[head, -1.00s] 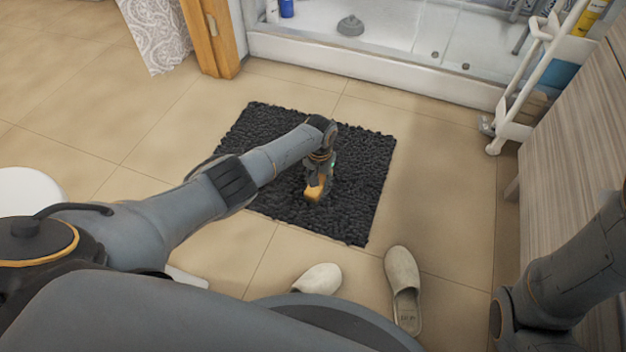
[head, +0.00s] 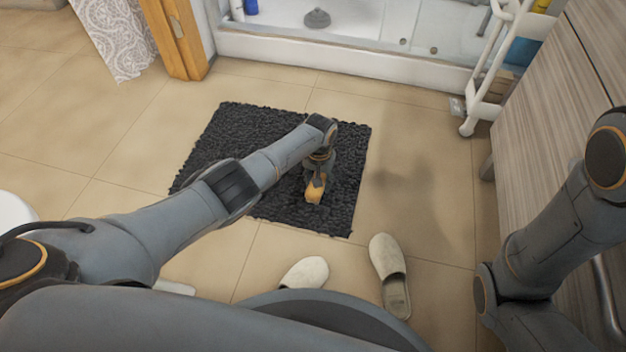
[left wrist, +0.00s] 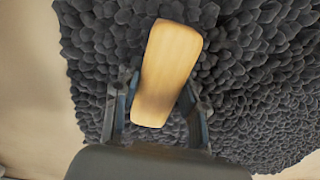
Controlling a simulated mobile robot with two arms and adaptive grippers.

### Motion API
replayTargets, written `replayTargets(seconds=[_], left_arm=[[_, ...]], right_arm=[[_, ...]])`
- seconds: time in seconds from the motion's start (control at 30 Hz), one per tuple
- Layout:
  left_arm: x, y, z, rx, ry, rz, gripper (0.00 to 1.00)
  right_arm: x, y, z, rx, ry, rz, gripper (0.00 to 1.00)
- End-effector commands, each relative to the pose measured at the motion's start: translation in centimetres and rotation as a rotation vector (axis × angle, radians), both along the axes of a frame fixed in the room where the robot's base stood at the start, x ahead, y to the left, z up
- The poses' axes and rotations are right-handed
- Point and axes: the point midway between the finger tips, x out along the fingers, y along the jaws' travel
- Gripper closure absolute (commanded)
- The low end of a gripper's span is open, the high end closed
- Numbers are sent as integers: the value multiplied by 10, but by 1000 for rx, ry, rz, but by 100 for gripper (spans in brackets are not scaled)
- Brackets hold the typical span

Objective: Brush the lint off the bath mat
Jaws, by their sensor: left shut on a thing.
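The bath mat (head: 225,140) is dark grey and shaggy, and lies flat on the tiled floor in the middle of the head view. It also fills most of the left wrist view (left wrist: 255,60). My left gripper (head: 316,180) is over the right part of the mat, pointing down. It is shut on a brush with a pale wooden, rounded back (left wrist: 168,70); the brush shows orange-brown in the head view (head: 314,194). Its bristles are hidden, so I cannot tell whether they touch the mat. I make out no lint. My right gripper is out of view.
Two beige slippers (head: 388,262) lie at the near side of the mat. A shower tray (head: 350,58) stands behind it. A white wheeled cart (head: 480,95) and a wooden cabinet (head: 530,130) stand at the right. Floor (head: 420,170) right of the mat is free.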

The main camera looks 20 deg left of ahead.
Motion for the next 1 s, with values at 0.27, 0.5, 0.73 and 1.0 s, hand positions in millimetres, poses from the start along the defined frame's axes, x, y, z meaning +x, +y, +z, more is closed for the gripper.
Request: replayTargets(seconds=[0.27, 0.5, 0.73, 1.0], left_arm=[[-1, 13, 1, 2, 0, 2, 84], [-2, 35, 2, 2, 0, 1, 84], [-2, 43, 2, 1, -1, 0, 84], [-4, 63, 0, 1, -1, 2, 84]], right_arm=[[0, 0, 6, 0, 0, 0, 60], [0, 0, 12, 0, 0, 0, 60], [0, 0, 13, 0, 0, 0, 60], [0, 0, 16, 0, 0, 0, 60]])
